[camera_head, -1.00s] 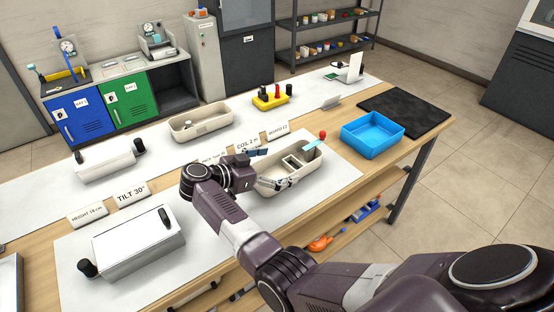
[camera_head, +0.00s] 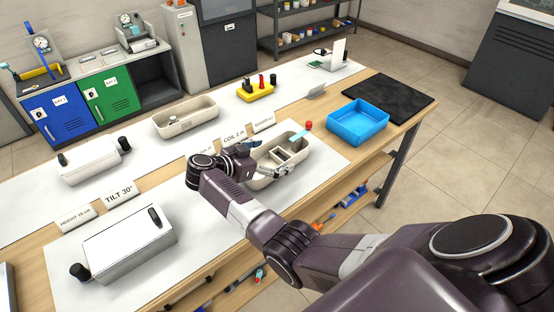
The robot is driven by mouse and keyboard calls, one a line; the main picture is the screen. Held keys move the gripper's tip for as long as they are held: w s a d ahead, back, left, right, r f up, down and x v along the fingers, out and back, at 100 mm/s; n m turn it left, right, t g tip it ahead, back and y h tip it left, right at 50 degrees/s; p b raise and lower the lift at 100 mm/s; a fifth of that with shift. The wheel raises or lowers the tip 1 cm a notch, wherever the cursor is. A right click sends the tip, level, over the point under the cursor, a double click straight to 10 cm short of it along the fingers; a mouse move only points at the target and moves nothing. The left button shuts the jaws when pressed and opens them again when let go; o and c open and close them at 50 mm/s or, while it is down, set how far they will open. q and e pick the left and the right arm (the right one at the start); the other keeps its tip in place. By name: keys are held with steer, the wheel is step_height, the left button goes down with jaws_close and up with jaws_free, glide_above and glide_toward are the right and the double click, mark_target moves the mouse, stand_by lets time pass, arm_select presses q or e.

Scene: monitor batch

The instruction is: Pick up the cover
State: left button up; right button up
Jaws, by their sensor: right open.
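A white box-shaped cover (camera_head: 125,250) with a black handle on top lies on the near white mat, front left, with a black knob at its left end. A similar white box (camera_head: 92,164) lies farther back; which one the task means I cannot tell. My right gripper (camera_head: 268,157) is open over the left part of a beige tray (camera_head: 300,165), well to the right of the near cover and apart from it. The tray holds a grey frame-like part, partly hidden by my fingers. My left gripper is out of view.
A blue bin (camera_head: 358,122) and a black mat (camera_head: 390,98) are at the table's right end. Another beige tray (camera_head: 185,118) and a yellow holder (camera_head: 257,92) stand behind. Signs such as a TILT sign (camera_head: 123,196) stand between the rows. The mat between cover and tray is clear.

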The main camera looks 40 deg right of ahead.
steer(key=c, duration=1.5)
steer(key=shift+r, duration=0.1)
